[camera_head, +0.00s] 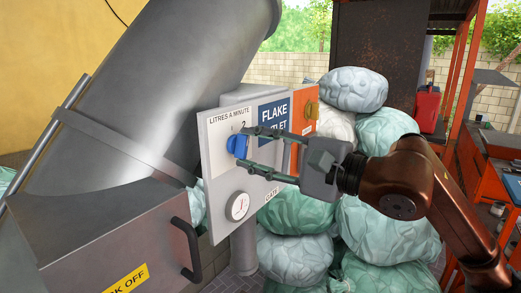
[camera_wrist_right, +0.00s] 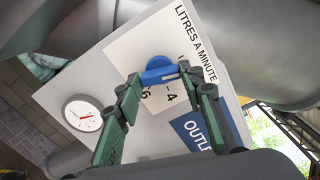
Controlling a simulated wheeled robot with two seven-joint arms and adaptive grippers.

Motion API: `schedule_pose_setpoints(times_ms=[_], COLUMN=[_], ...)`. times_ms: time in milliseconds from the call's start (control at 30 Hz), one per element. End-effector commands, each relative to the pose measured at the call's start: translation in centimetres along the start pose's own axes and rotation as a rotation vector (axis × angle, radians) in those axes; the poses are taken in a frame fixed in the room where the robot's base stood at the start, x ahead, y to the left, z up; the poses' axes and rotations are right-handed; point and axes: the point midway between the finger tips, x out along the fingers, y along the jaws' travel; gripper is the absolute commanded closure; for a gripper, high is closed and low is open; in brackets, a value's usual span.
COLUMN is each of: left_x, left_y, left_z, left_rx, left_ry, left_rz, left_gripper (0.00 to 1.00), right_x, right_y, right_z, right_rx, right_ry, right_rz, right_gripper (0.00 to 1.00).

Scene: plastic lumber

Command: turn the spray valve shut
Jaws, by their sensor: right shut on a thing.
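The spray valve is a blue knob (camera_head: 237,146) on a white dial plate marked "LITRES A MINUTE", on a grey panel (camera_head: 215,190). The number 2 shows above the knob in the head view. In the right wrist view the blue knob (camera_wrist_right: 158,72) sits between my green fingertips, with 4 and 6 visible beside it. My right gripper (camera_head: 250,148) reaches in from the right and is shut on the knob; its fingers touch the knob's sides. The knob's exact pointer position is partly hidden by the fingers. My left gripper is not in view.
A round gauge (camera_head: 238,206) is below the knob. An orange switch plate (camera_head: 304,120) is at the panel's right. A large grey pipe (camera_head: 150,90) and a metal box with a black handle (camera_head: 187,248) stand left. Stacked bags (camera_head: 385,235) fill the space behind my arm.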

Motion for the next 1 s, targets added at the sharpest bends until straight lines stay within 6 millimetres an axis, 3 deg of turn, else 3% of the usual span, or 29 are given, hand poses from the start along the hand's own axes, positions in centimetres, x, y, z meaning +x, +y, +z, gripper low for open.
schedule_pose_setpoints(times_ms=[400,1000], left_x=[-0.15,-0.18], left_y=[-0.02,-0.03], left_z=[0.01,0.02], left_rx=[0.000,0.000], left_ry=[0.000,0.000], left_rz=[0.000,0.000], left_gripper=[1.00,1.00], right_x=[0.09,0.06], right_y=[0.00,-0.08], right_z=[-0.04,-0.02], right_rx=[-0.242,-0.298], right_ry=[0.000,0.001], right_rz=[-0.001,-0.003], right_gripper=[0.88,0.88])
